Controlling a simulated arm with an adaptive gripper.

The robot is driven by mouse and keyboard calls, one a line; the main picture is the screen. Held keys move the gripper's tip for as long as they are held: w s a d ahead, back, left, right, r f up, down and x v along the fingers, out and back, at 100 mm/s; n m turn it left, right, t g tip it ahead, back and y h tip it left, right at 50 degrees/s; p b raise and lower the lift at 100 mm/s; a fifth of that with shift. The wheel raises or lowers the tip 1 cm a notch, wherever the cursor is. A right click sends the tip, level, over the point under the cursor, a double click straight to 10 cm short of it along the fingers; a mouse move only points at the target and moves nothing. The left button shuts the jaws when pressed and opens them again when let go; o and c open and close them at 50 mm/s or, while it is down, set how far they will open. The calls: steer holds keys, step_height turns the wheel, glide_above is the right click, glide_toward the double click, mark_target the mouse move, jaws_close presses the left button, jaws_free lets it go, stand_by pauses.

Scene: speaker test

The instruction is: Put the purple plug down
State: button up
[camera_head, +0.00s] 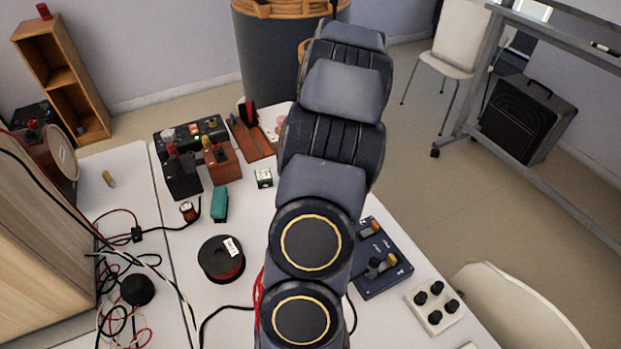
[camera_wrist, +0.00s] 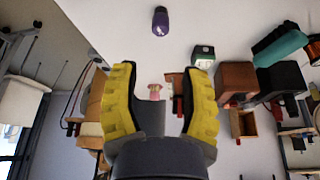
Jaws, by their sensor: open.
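The purple plug (camera_wrist: 160,21), small and rounded with a dark end, is on the white table top in the wrist view, near the top edge of the picture. My gripper (camera_wrist: 159,72), with yellow-backed fingers and dark pads, is open below it in that picture. The plug is apart from both fingers and nothing is held between them. In the head view my arm covers the middle of the table, and neither the plug nor my gripper can be made out there.
A small green-and-white box (camera_head: 264,177) stands left of my arm, also showing in the wrist view (camera_wrist: 203,56). A teal block (camera_head: 220,204), brown block (camera_head: 222,163) and wire spool (camera_head: 221,259) are further left. A blue switch panel (camera_head: 379,262) lies right of my arm.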

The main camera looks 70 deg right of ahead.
steer(key=shift+s+a+r, duration=0.1)
steer(key=shift+a+r, duration=0.05)
steer(key=shift+r, duration=0.25)
